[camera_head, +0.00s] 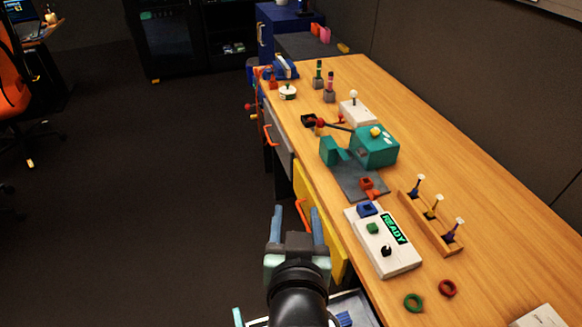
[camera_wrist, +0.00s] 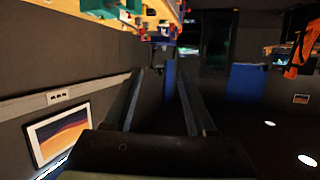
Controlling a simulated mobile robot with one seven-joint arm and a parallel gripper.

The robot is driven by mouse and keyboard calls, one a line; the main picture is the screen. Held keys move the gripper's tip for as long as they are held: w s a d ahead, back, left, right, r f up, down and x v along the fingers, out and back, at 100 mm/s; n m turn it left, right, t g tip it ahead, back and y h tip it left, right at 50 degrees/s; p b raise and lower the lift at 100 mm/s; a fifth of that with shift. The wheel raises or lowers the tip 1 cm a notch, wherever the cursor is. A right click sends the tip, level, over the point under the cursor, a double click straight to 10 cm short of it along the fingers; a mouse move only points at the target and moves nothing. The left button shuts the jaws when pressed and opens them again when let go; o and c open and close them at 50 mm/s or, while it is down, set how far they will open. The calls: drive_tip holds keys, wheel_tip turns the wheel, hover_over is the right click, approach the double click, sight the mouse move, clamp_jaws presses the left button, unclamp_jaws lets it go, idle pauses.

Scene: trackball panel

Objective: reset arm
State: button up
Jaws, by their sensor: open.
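My gripper (camera_head: 298,214) is in the lower middle of the head view, left of the bench's front edge and in front of the yellow drawer front. Its two blue-edged fingers stand apart with nothing between them. In the wrist view my gripper (camera_wrist: 165,75) is also open and empty; the room appears upside down there. A white panel (camera_head: 404,264) lies on the bench to the right of my gripper, apart from it. The panel carries a lit green READY display (camera_head: 395,229), a blue square part, a green button and a black knob.
The wooden bench (camera_head: 500,240) holds a teal machine (camera_head: 375,147), a wooden rack (camera_head: 431,222) with several upright tools, and a green ring (camera_head: 413,302) and red ring (camera_head: 447,288). The yellow drawer front (camera_head: 320,222) has an orange handle.

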wheel_tip(320, 180, up, 21)
drive_tip(key=w+t, duration=0.2)
drive_tip(key=t, duration=0.4)
drive_tip(key=s+r+t, duration=0.3)
drive_tip(key=s+r, duration=0.2)
drive_tip(key=r, duration=0.6)
drive_tip(key=s+r+t, duration=0.3)
drive_tip(key=s+r, duration=0.2)
drive_tip(key=r, duration=0.6)
drive_tip(key=shift+a+r+n+t, duration=0.15)
drive_tip(key=shift+a+n+t, duration=0.15)
drive_tip(key=shift+a+t, duration=0.15)
drive_tip(key=shift+s+r, duration=0.15)
drive_tip(key=shift+s, duration=0.05)
drive_tip(key=shift+c, duration=0.5)
drive_tip(key=shift+a, duration=0.15)
